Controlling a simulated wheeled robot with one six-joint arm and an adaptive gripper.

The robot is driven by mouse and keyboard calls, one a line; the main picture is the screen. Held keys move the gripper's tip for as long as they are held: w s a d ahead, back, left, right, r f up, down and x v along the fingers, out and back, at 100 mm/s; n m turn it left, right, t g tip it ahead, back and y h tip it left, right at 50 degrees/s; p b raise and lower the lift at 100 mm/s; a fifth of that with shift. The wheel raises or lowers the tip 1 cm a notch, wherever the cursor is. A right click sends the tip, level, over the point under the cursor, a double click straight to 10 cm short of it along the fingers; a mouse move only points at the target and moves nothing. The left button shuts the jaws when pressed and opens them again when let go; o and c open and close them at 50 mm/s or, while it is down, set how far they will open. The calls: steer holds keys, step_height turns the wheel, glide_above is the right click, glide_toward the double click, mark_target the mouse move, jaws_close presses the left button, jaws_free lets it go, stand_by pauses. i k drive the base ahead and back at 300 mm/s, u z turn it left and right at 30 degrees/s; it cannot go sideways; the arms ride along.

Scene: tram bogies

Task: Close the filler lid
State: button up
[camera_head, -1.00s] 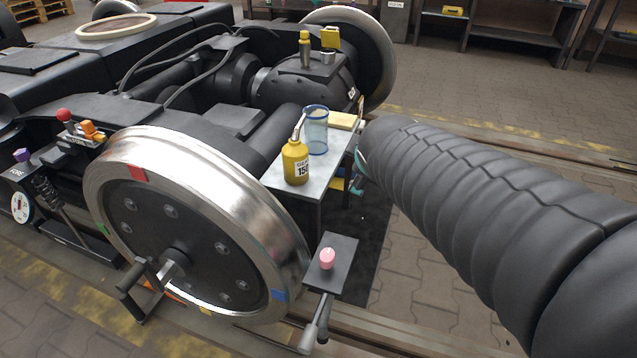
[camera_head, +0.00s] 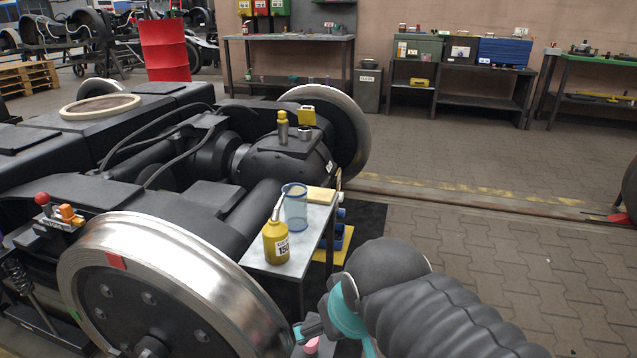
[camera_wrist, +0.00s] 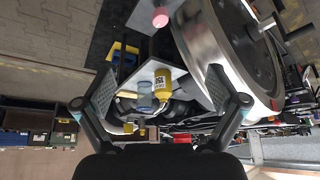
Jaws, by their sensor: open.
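The filler lid looks to be the small yellow plate (camera_head: 307,115) standing upright on the dark gearbox housing (camera_head: 285,165), behind a short metal filler neck (camera_head: 304,133). My gripper (camera_head: 308,330) is low at the bottom of the head view, near a pink knob (camera_head: 312,346) and well apart from the lid. In the wrist view, my gripper (camera_wrist: 160,95) has its two fingers wide apart with nothing between them. The lid is too small to tell surely in the wrist view.
A small metal table (camera_head: 268,268) carries a yellow oil can (camera_head: 276,243), a clear blue-rimmed cup (camera_head: 295,208) and a yellow sponge-like block (camera_head: 321,195). It stands between my gripper and the gearbox. A large steel wheel (camera_head: 165,265) is at left. The paved floor at right is clear.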

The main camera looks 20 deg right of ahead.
mark_target(305, 117)
steer(key=z, duration=0.55)
steer(key=k, duration=0.75)
steer(key=z, duration=0.85)
steer(key=k, duration=0.4)
steer(key=z, duration=0.5)
steer(key=i, duration=1.8)
steer(key=u, duration=0.35)
steer(key=i, duration=1.85)
steer(key=u, duration=0.5)
steer(key=i, duration=1.75)
steer(key=u, duration=1.55)
steer(key=i, duration=0.9)
steer(key=u, duration=1.45)
steer(key=i, duration=0.5)
steer(key=u, duration=0.05)
